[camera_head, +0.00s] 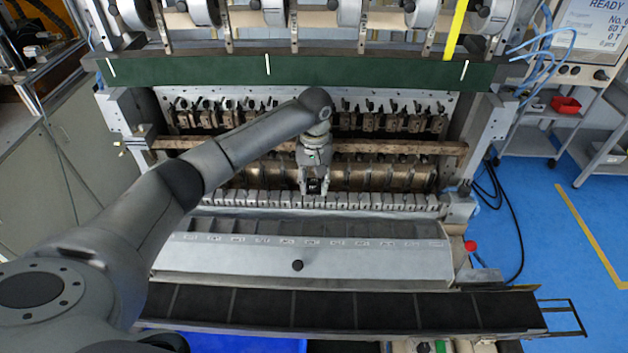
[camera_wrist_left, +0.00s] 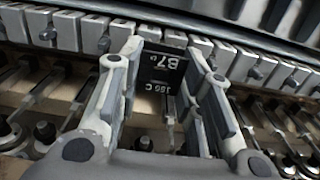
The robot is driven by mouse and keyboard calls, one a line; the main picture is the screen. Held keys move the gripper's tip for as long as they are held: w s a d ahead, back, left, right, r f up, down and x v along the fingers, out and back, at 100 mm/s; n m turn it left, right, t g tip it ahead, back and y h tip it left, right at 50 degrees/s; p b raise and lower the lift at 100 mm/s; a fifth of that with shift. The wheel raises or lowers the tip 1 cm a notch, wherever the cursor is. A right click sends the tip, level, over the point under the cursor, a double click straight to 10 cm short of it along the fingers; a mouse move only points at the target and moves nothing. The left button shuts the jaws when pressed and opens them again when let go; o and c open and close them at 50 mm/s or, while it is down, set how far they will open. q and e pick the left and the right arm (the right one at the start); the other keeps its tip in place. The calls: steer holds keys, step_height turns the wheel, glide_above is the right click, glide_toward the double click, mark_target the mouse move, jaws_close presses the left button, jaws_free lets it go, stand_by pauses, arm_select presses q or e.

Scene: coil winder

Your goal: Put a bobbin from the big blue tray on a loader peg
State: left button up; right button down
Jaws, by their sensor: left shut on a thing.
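My left gripper (camera_head: 314,186) reaches over the machine, fingers pointing down at the middle of a row of pale metal blocks (camera_head: 390,201). The blocks (camera_wrist_left: 68,30) show just beyond the fingertips. I cannot tell whether the bobbin touches them or sits on a loader peg. A strip of the big blue tray (camera_head: 225,343) shows at the bottom edge; its contents are mostly hidden. My right gripper is not in view.
A sloping grey cover (camera_head: 380,260) with a black knob (camera_head: 297,265) and a dark segmented belt (camera_head: 390,308) lie in front of the blocks. A wooden bar (camera_head: 400,147) crosses behind the gripper. A green beam (camera_head: 350,73) runs above. Blue floor is open at right.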

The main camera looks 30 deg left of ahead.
arm_select(q)
steer(key=shift+f, duration=0.15)
steer(key=shift+f, duration=0.1)
steer(key=shift+f, duration=0.75)
steer(key=shift+f, duration=0.1)
steer(key=o, duration=0.8)
steer(key=shift+c, duration=0.2)
